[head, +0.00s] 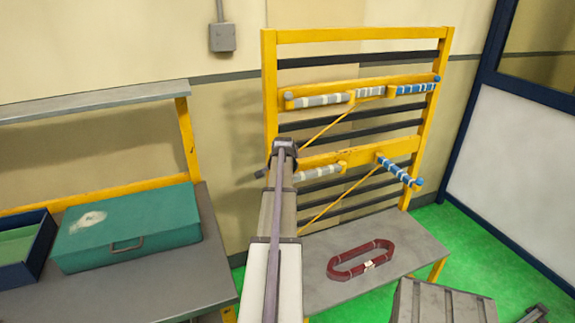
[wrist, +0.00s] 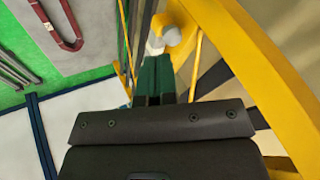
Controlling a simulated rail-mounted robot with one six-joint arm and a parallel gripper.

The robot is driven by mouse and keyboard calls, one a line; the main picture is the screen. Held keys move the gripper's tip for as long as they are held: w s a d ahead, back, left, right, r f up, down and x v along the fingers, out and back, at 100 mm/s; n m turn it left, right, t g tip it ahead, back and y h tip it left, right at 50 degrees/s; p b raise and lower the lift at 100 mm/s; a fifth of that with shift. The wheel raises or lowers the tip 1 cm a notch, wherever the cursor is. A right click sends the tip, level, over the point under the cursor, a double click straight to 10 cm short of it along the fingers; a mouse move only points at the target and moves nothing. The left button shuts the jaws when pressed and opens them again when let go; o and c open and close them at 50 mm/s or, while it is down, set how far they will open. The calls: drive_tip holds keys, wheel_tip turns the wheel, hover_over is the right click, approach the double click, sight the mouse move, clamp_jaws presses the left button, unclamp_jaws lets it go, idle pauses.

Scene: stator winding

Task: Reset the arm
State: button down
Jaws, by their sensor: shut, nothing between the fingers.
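My arm reaches up from the bottom middle of the head view toward the yellow rack (head: 354,35). The gripper's fingers are hidden behind my arm there. In the wrist view my gripper (wrist: 155,70) shows as two dark green fingers, shut together with nothing between them. Beyond the fingertips is the pale rounded end of a peg (wrist: 172,36); I cannot tell whether they touch. The yellow rack frame (wrist: 245,50) runs close along the right of the wrist view.
A red coil (head: 348,272) lies on the grey bench (head: 400,255); the coil also shows in the wrist view (wrist: 52,38). Striped pegs (head: 410,88) stick out from the rack. A teal toolbox (head: 150,222) sits on the left workbench (head: 165,290).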

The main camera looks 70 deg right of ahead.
drive_tip(key=v, duration=0.1)
drive_tip(key=p+v, duration=0.1)
drive_tip(key=v, duration=0.2)
drive_tip(key=shift+w+p, duration=0.35)
drive_tip(key=shift+w, duration=0.1)
drive_tip(key=w+a+f+n+y, duration=0.15)
drive_tip(key=w+a+n, duration=0.25)
drive_tip(key=a, duration=0.7)
drive_tip(key=w+a+n+g+y, duration=0.1)
drive_tip(key=w+a+n+y, duration=0.2)
drive_tip(key=a, duration=0.8)
drive_tip(key=w+a+f+n+y, duration=0.1)
drive_tip(key=w+a+n, duration=0.35)
drive_tip(key=a, duration=0.65)
drive_tip(key=w+a+n+g, duration=0.1)
drive_tip(key=a+n, duration=1)
drive_tip(key=a, duration=2.6)
drive_tip(key=shift+w+a+f+y, duration=0.2)
drive_tip(key=shift+w+a+y, duration=0.05)
drive_tip(key=shift+w+y, duration=0.25)
drive_tip(key=shift+w, duration=0.1)
